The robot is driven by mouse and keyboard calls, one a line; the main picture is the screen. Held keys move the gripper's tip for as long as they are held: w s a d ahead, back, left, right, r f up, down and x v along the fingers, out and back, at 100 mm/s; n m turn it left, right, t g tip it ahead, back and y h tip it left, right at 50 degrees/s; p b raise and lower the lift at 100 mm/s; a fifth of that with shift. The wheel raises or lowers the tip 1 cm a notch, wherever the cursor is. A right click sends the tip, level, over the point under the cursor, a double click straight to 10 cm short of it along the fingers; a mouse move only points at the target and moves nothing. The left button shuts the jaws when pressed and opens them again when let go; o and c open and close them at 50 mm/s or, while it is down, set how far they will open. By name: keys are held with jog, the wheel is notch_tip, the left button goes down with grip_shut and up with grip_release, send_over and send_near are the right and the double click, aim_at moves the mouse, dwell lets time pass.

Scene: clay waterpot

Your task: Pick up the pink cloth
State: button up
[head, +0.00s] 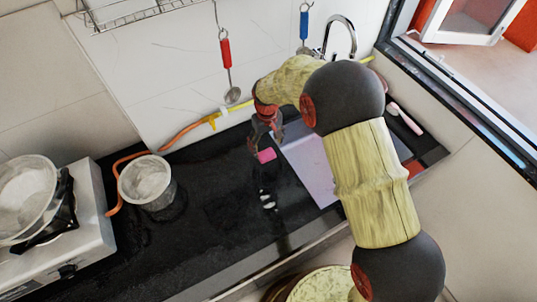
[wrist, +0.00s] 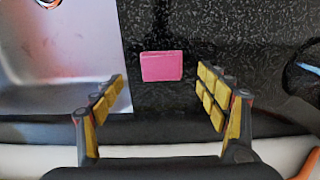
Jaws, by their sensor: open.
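The pink cloth (head: 266,155) looks like a small folded block on the black counter, beside the left edge of the sink in the head view. In the wrist view the pink cloth (wrist: 161,66) lies flat, ahead of my gripper and roughly centred between its fingers. My gripper (head: 266,141) is close to the cloth in the head view, pointing down at the counter. In the wrist view my gripper (wrist: 161,80) is open and empty, with yellow-padded fingers spread wider than the cloth. I cannot tell the exact height of the fingertips above it.
The sink (head: 312,168) lies right of the cloth in the head view. A metal pot (head: 147,183) and a white stove (head: 75,230) stand to the left. An orange hose (head: 185,130) runs along the wall. Utensils hang above. The dark counter between pot and cloth is clear.

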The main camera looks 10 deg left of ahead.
aim_at(267, 154)
notch_tip(267, 154, down, 5)
jog(key=shift+a+f+b, duration=0.15)
jog(key=shift+b, duration=0.5)
jog(key=c, duration=1)
jog(key=shift+w, duration=0.1)
